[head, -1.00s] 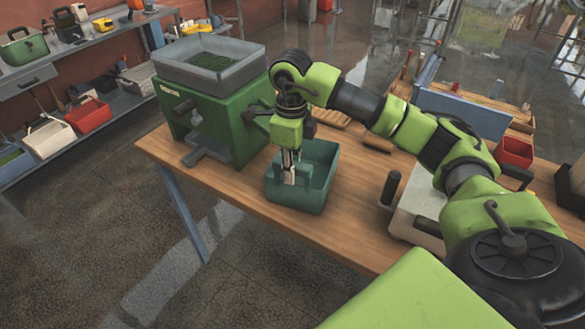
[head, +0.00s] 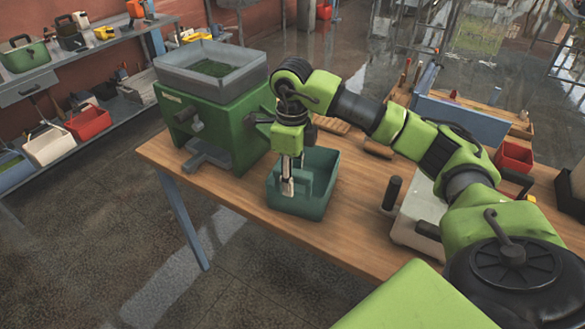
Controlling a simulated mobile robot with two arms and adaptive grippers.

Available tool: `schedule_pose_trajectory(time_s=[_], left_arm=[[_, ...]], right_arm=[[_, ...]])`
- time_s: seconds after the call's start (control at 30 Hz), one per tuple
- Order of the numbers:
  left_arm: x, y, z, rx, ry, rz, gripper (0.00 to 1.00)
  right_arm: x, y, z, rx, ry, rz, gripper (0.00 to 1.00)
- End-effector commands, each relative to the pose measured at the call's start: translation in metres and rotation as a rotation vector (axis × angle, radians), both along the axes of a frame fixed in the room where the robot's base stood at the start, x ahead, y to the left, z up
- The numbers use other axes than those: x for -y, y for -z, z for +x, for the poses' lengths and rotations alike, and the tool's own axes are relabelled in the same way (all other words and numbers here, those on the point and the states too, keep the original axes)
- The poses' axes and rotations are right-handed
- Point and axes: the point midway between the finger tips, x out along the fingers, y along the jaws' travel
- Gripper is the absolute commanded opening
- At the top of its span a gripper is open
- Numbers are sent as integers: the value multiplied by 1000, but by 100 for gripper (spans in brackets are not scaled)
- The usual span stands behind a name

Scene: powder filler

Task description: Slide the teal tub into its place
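The teal tub (head: 313,205) stands upright on the wooden table, right of the green powder filler (head: 232,122). The filler has a grey hopper on top holding dark green powder, and an open bay low in its front with a grey plate (head: 206,157). My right gripper (head: 287,190) points down at the tub's near left side, at its upright handle. Its fingers appear closed around that handle, though the contact is small in view. The tub and the filler are apart, with a short strip of table between them. My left gripper is not in view.
The table (head: 300,236) is bare in front of the tub. A pale device with a black handle (head: 391,192) stands to the right. A red bin (head: 514,156) and a blue board (head: 464,119) are farther back. Shelves with boxes line the left wall.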

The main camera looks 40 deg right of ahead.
Motion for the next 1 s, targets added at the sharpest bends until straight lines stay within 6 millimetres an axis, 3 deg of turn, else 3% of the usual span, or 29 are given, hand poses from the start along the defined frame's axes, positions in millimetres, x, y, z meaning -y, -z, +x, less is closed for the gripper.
schedule_pose_trajectory(time_s=[0.17, 0.4, 0.5, 0.73, 1.0], left_arm=[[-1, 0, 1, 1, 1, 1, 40], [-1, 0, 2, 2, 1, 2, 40], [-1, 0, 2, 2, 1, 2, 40], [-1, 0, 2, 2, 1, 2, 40], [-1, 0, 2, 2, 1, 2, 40]], right_arm=[[0, -23, 1, 7, 1, 1, 38], [-1, -79, 1, 8, -1, -2, 38], [-1, -94, 1, 8, 1, -2, 38], [-2, -114, 0, 5, 0, -2, 38], [-2, -120, 0, 3, 1, -1, 38]])
